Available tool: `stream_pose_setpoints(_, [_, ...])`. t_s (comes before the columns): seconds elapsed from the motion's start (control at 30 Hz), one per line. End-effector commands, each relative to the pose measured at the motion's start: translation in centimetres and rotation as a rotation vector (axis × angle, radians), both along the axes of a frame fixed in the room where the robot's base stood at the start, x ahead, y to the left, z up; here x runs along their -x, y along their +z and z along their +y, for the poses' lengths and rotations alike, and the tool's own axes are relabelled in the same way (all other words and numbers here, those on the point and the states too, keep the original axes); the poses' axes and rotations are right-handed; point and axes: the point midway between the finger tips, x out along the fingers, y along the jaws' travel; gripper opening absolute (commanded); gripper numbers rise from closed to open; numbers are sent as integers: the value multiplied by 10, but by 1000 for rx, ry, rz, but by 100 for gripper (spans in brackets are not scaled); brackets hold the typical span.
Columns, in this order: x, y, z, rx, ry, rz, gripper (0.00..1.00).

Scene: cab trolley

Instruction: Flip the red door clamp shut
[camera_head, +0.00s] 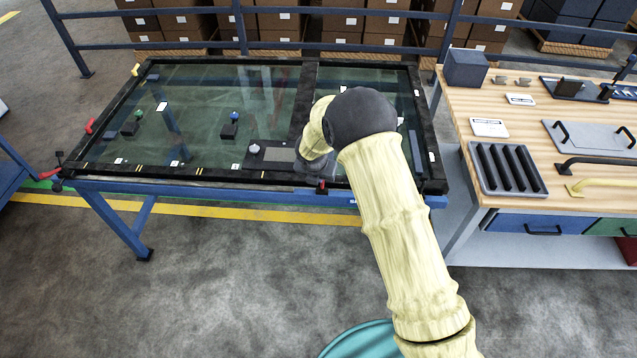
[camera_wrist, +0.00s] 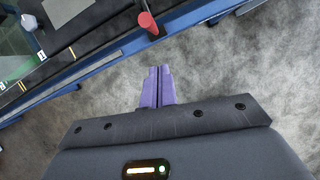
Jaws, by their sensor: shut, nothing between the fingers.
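A red clamp handle (camera_wrist: 148,23) shows in the wrist view, its rounded red end on a dark mount at the edge of the table frame. In the head view a small red piece (camera_head: 321,187) sits on the front edge of the black frame, just below my arm's end. My gripper (camera_wrist: 158,72) has purple fingers that lie together, shut and empty. The fingertips point toward the red handle and appear a short way from it in the picture. Contact is not visible. In the head view my arm hides the fingers.
The black-framed glass door (camera_head: 205,110) lies flat on a blue stand (camera_head: 125,230). Other red parts show at its left side (camera_head: 90,126) and front left corner (camera_head: 50,174). A wooden workbench (camera_head: 540,130) stands at right. The floor in front is clear.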

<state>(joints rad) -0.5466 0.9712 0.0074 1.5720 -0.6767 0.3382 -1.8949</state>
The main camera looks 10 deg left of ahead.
Motion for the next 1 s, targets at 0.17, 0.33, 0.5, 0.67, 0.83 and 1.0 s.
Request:
stream_pose_setpoints(0.17, [11, 26, 7, -2, 11, -1, 0])
stream_pose_setpoints(0.33, [15, 41, 5, 0, 8, 1, 0])
stream_pose_setpoints(0.5, [14, 44, -1, 1, -3, 2, 0])
stream_pose_setpoints(0.67, [14, 44, 0, 0, -1, 2, 0])
stream_pose_setpoints(0.83, [15, 44, 3, 0, 3, 2, 0])
stream_pose_setpoints(1.0, [16, 49, -5, -17, -46, 5, 0])
